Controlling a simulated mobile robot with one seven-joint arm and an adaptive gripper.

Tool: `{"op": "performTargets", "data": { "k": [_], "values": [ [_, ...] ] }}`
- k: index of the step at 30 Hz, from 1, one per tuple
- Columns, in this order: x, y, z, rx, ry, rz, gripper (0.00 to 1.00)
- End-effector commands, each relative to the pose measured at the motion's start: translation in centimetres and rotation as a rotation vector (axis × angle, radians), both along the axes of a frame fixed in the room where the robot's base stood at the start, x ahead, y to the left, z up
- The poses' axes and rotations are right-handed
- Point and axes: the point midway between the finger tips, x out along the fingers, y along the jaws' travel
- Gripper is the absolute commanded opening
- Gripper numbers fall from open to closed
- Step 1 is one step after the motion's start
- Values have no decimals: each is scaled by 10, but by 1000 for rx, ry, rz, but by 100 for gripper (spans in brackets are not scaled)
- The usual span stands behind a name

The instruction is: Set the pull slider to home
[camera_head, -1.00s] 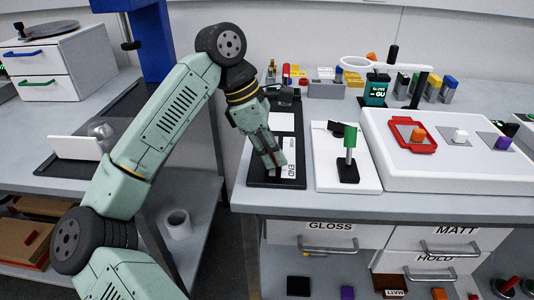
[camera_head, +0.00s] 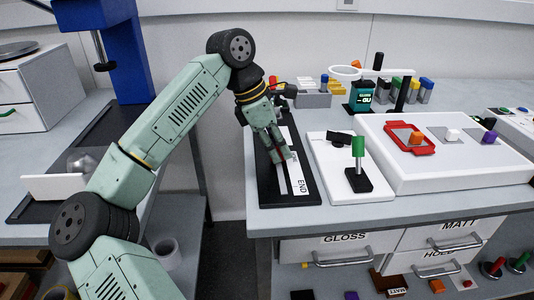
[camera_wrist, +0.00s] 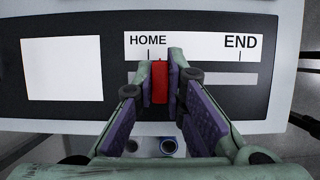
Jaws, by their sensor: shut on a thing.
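My gripper (camera_head: 284,158) is over the black slider board (camera_head: 268,190) at the bench's left edge. In the wrist view my gripper (camera_wrist: 160,88) is shut on the red slider handle (camera_wrist: 159,84), one finger on each side. The handle stands just right of the tick under the HOME label (camera_wrist: 148,40). The END label (camera_wrist: 240,41) and its tick are well to the right. The grey slot (camera_wrist: 222,79) lies bare from the right finger toward END; its left part is hidden. In the head view the END label (camera_head: 300,186) shows at the near end and my fingers cover most of the handle.
A white plate (camera_head: 368,190) with a green-topped lever (camera_head: 358,147) stands right of the board. A large white panel (camera_head: 450,178) with a red frame (camera_head: 402,134) is farther right. A grey block (camera_head: 313,98) stands behind. Drawers are below the bench edge.

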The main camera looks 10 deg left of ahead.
Motion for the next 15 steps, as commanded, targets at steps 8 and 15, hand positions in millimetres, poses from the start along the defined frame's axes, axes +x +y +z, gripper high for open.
{"op": "performTargets", "data": {
  "k": [8,15],
  "values": [
    [17,8,1,2,-3,5,0],
    [18,8,2,1,-8,8,14]
  ]
}}
